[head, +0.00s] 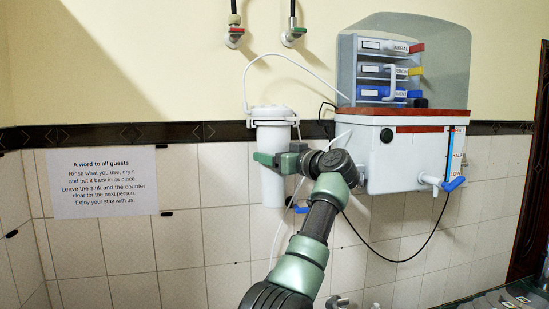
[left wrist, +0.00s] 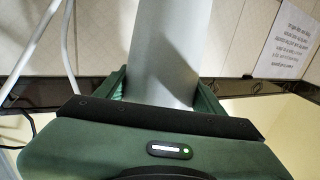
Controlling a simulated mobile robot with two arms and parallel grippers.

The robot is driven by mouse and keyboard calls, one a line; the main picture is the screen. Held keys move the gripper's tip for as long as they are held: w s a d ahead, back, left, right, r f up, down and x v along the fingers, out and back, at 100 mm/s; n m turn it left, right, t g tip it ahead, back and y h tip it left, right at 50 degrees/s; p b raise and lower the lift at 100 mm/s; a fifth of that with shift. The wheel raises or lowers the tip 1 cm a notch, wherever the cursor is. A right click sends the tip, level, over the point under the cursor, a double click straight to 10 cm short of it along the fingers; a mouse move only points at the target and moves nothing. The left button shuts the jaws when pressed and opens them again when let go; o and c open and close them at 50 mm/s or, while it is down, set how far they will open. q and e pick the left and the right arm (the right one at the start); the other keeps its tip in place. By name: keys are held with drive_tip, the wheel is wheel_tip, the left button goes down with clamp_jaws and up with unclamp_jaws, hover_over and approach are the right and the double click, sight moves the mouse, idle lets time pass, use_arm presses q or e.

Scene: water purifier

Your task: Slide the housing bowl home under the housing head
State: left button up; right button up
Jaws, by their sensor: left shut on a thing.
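The white housing head (head: 271,114) is fixed to the wall in a bracket, with a thin white tube running from it. The white housing bowl (head: 273,192) hangs upright directly below it. The bowl's upper part looks in line with the head; I cannot tell whether a gap is left between them. My right gripper is not in view.
A white purifier tank (head: 405,155) with a tap (head: 430,181) and coloured cartridges on top is on the right. A black cable and white tubes hang near my arm. Two wall valves (head: 235,35) are above. A paper notice (head: 103,182) is left, with clear tiled wall beside it.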

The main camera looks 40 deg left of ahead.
use_arm(q)
drive_tip(key=shift+w+a+r, duration=0.15)
drive_tip(key=shift+w+a, duration=0.45)
drive_tip(key=shift+a, duration=0.2)
drive_tip(key=o, duration=2)
drive_tip(key=b+v, duration=0.4)
drive_tip(key=v, duration=0.4)
drive_tip(key=shift+b, duration=0.3)
